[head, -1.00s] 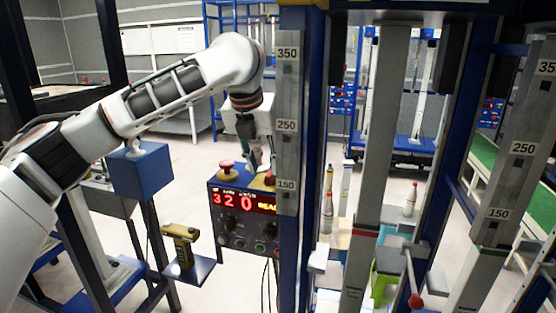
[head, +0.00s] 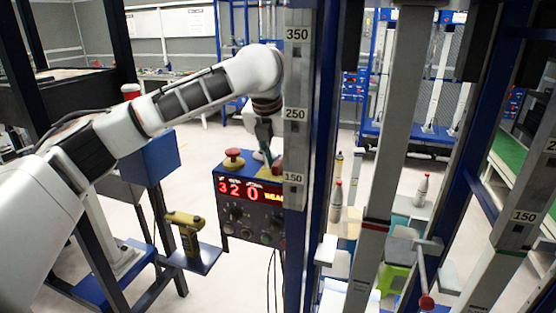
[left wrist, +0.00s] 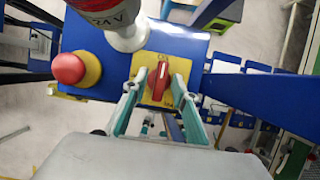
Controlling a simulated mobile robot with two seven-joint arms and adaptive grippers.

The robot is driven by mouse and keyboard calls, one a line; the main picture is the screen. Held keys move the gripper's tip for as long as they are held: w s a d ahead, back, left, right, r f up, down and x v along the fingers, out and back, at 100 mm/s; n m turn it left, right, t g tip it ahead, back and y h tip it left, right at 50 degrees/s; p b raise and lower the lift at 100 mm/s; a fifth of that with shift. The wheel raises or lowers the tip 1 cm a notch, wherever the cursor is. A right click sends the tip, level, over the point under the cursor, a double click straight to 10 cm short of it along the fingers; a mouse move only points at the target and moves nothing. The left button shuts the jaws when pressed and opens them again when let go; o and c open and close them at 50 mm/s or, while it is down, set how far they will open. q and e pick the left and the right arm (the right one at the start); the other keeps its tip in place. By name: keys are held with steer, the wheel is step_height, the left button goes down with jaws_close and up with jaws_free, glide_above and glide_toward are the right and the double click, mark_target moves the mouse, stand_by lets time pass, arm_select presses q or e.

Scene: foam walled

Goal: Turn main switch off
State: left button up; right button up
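The main switch (left wrist: 160,80) is a red rotary handle on a yellow plate. It sits on top of the blue control box (head: 228,179), and its handle points up and down in the left wrist view. My left gripper (left wrist: 157,88) is open, with one teal finger on each side of the handle. I cannot tell whether either finger touches it. In the head view my left gripper (head: 268,150) hangs over the box beside the grey measuring column, which hides part of the switch area. My right gripper is not in view.
A red mushroom button (left wrist: 69,68) on a yellow base sits left of the switch on the same box. The measuring column (head: 296,130) stands close on the right.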

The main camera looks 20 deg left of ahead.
arm_select(q)
jaws_close()
steer(key=shift+n, duration=0.3)
steer(key=n+y, duration=0.1)
steer(key=n, duration=0.2)
steer(key=shift+d+y, duration=0.1)
steer(key=shift+y, duration=0.2)
steer(key=shift+w+n+g+y, duration=0.1)
steer(key=shift+n+g+y, duration=0.35)
steer(key=shift+n, duration=1.35)
steer(key=shift+y, duration=0.25)
jaws_free()
